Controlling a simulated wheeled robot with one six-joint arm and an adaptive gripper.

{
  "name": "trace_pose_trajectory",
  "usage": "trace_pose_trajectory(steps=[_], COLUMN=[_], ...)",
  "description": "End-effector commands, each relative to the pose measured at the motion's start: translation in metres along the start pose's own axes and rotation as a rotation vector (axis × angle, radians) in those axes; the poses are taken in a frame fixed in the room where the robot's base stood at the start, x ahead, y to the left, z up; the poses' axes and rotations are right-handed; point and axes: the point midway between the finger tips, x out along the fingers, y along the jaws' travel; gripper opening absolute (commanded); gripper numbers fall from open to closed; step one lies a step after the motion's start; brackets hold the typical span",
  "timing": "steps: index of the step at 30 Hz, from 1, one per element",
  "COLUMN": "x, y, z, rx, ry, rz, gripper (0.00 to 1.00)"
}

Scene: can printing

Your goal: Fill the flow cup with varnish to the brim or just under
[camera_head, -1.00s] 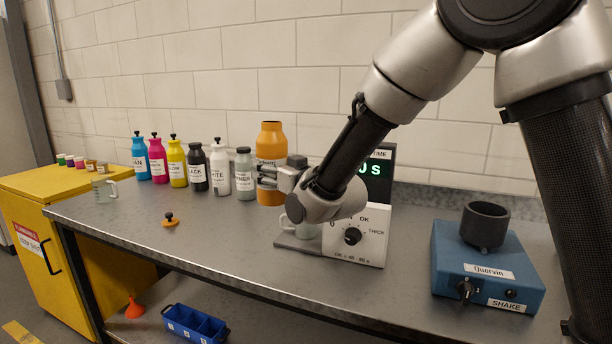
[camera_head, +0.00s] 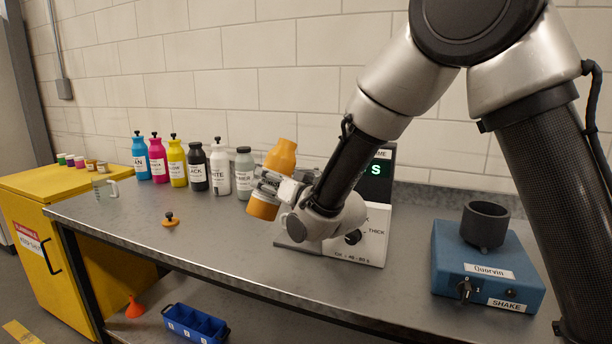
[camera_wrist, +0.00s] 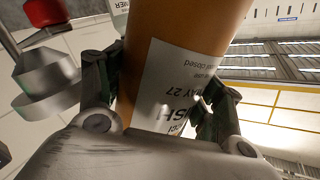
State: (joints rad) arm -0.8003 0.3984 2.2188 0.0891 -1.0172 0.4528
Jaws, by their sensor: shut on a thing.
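The orange varnish bottle (camera_head: 281,158) is off the bench, its top tilted to the right toward the tester. My gripper (camera_head: 268,184) is shut around its body. The wrist view shows the bottle (camera_wrist: 185,35) between the fingers (camera_wrist: 160,92), with part of its white label. The flow cup cannot be made out in the head view, where my wrist covers the left side of the white tester (camera_head: 365,248). A grey stepped metal piece (camera_wrist: 45,75) in the wrist view may be the cup; I cannot tell. No varnish stream shows.
Several colour bottles stand in a row at the back left, the grey one (camera_head: 244,175) close to my gripper. An orange stopper (camera_head: 170,221) and a clear beaker (camera_head: 104,188) are on the bench (camera_head: 215,245). A blue shaker (camera_head: 485,265) stands at right.

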Motion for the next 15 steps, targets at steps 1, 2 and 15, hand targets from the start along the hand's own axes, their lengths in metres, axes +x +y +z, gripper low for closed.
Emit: trace_pose_trajectory(steps=[1,2,15], x=[0.0004,0.0004,0.0004], y=[-0.0006,-0.0006,0.0004], z=[-0.0013,-0.0013,-0.0012], rx=[0.006,0.007,0.044], ry=[0.003,0.003,0.001], rz=[-0.002,-0.002,-0.002], gripper=[0.13,0.13,0.13])
